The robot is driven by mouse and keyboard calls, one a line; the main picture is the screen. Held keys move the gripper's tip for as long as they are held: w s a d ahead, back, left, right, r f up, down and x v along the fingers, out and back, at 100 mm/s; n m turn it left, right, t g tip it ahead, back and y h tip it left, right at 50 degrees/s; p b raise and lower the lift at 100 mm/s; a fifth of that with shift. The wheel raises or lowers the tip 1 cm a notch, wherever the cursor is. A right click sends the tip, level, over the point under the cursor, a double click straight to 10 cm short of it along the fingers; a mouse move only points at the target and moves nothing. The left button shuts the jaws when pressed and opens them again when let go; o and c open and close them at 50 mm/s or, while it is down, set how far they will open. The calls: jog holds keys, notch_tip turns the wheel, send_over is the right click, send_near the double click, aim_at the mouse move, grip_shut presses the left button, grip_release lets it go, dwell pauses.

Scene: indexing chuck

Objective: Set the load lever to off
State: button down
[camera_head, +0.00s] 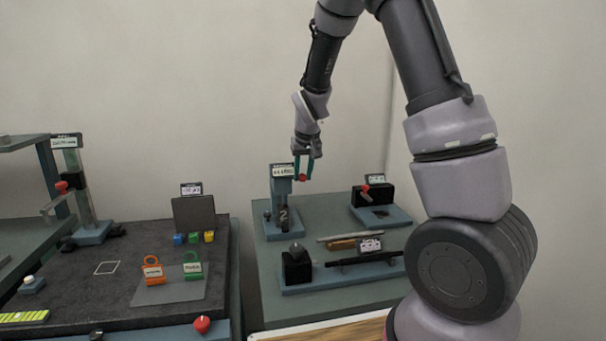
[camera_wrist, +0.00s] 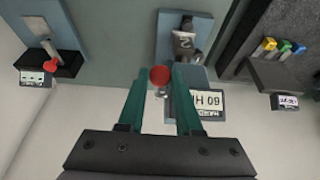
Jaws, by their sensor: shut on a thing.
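The load lever's red ball knob (camera_head: 302,178) is at the upper right of a blue-grey column stand (camera_head: 280,190) with a small white label on top. In the wrist view the red knob (camera_wrist: 160,75) sits between the tips of my green fingers. My gripper (camera_head: 303,172) reaches down from above and is shut on that knob. The lever's rod is mostly hidden by the fingers. In the wrist view, the label (camera_wrist: 195,104) beside my fingers is upside down and partly covered. I cannot read an off mark.
A black block with another red-knobbed lever (camera_head: 366,188) stands to the right. A blue fixture with a black post (camera_head: 297,265) and several rods lie in front. The dark table (camera_head: 120,235) at left holds coloured blocks, orange and green tags, and a tall stand (camera_head: 85,200).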

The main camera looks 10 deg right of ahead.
dwell(0.3)
jog(key=g, duration=0.1)
jog(key=w+r+g, duration=0.1)
jog(key=g, duration=0.2)
jog(key=shift+w+r+g, duration=0.35)
jog(key=shift+r+g, duration=0.05)
jog(key=g, duration=0.1)
jog(key=w+r+g, duration=0.1)
jog(key=g, duration=0.1)
jog(key=shift+w+d+r, duration=0.1)
jog(key=shift+r, duration=0.1)
jog(key=shift+w+r+g, duration=0.2)
jog(key=shift+r+g, duration=0.15)
jog(key=shift+g, duration=0.45)
jog(key=c, duration=0.6)
grip_release()
jog(key=shift+r, duration=0.1)
jog(key=v, duration=1)
jog(key=shift+w+r, duration=0.1)
jog(key=shift+r, duration=0.2)
